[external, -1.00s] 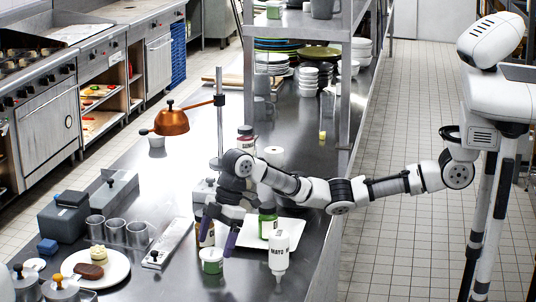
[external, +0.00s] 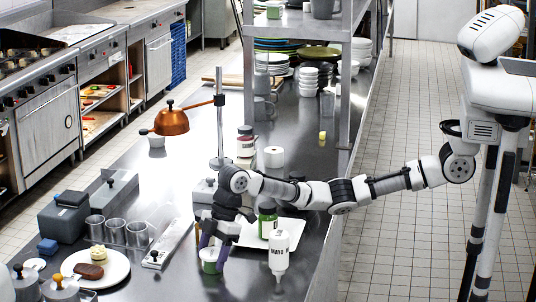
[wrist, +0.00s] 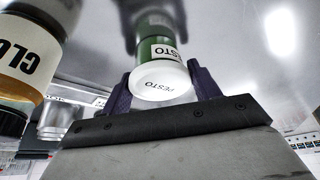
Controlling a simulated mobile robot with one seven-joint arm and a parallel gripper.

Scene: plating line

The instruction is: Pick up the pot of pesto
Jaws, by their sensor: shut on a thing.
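The pot of pesto (external: 210,267) is a small green pot with a white lid, near the front of the steel counter. In the wrist view its lid (wrist: 163,80) reads PESTO and sits between the two dark purple fingers. My gripper (external: 212,251) points down and is shut on the pot, with a finger on each side. The pot looks upright at counter level; I cannot tell whether it touches the counter.
A white mayo bottle (external: 279,253) stands close to the right. A green jar (external: 267,222) is behind it by a white tray (external: 290,229). A jar with a cream label (wrist: 30,60) is close at left in the wrist view. A plate with food (external: 118,265) lies further left.

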